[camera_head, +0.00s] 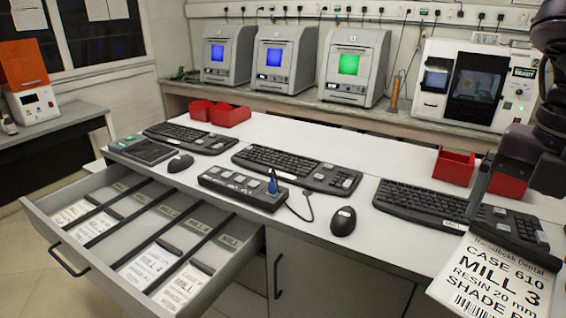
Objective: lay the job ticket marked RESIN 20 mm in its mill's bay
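The job ticket (490,276) is a white card at the lower right, reading CASE 610, MILL 3, RESIN 20 mm and a cut-off SHADE line, with a barcode. My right gripper (474,208) comes in from the right and is shut on the ticket's top edge. The ticket is tilted, in front of the counter's right end and cut off by the frame. The open drawer (112,288) at lower left has several bays split by dark dividers. White cards lie in some bays; grey MILL labels show, their numbers too small to read surely. My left gripper is not in view.
Red bins (454,166) stand at right. Several mills (354,65) stand behind. Air above the drawer is clear.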

